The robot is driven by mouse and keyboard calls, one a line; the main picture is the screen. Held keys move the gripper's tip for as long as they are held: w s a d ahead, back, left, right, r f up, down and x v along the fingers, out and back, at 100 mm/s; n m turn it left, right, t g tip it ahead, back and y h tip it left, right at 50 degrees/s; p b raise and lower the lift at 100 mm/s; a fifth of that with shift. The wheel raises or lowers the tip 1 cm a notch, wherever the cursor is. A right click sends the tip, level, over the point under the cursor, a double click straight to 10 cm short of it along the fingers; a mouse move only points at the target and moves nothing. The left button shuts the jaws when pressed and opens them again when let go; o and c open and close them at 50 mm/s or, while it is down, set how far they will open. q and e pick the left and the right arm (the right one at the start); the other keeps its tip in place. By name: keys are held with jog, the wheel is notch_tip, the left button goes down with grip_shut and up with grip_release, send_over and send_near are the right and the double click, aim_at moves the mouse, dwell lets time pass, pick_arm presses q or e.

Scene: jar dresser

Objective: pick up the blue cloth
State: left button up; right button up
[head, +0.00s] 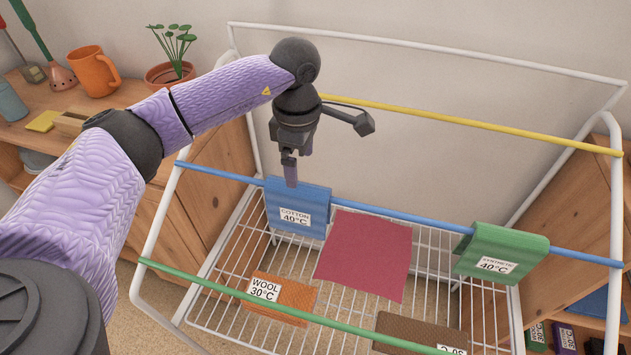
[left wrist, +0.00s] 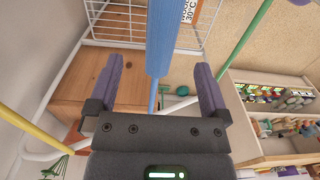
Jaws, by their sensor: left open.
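The blue cloth (head: 275,210), labelled COTTON 40°C, hangs folded over the blue rail (head: 395,215) near its left end. My left gripper (head: 291,178) points down at the cloth's top edge from above. In the left wrist view the blue cloth (left wrist: 163,40) shows edge-on, between the two spread fingers (left wrist: 160,82), with a gap on each side. The gripper is open and holds nothing. My right gripper is in neither view.
A green cloth (head: 500,255) hangs farther right on the blue rail. A red cloth (head: 365,254), an orange cloth (head: 279,298) and a brown cloth (head: 410,332) lie lower on the rack. A yellow rail (head: 450,120) runs behind and a green rail (head: 250,299) in front. A dresser (head: 190,210) stands left.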

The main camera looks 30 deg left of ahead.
aim_at(298, 196)
pick_arm(q)
jog(key=f, duration=0.1)
jog(key=f+b, duration=0.1)
jog(key=f, duration=0.2)
jog(key=shift+s+f+b, duration=0.3)
jog(key=shift+f+b, duration=0.05)
jog(key=shift+f, duration=0.05)
jog(key=f, duration=0.1)
jog(key=f+b, duration=0.1)
jog(key=f, duration=0.1)
jog(key=f+b, duration=0.1)
jog(key=shift+a+f, duration=0.25)
jog(key=shift+f, duration=0.3)
jog(key=shift+r, duration=0.15)
jog(key=shift+c, duration=1.3)
jog(key=c, duration=1)
grip_shut()
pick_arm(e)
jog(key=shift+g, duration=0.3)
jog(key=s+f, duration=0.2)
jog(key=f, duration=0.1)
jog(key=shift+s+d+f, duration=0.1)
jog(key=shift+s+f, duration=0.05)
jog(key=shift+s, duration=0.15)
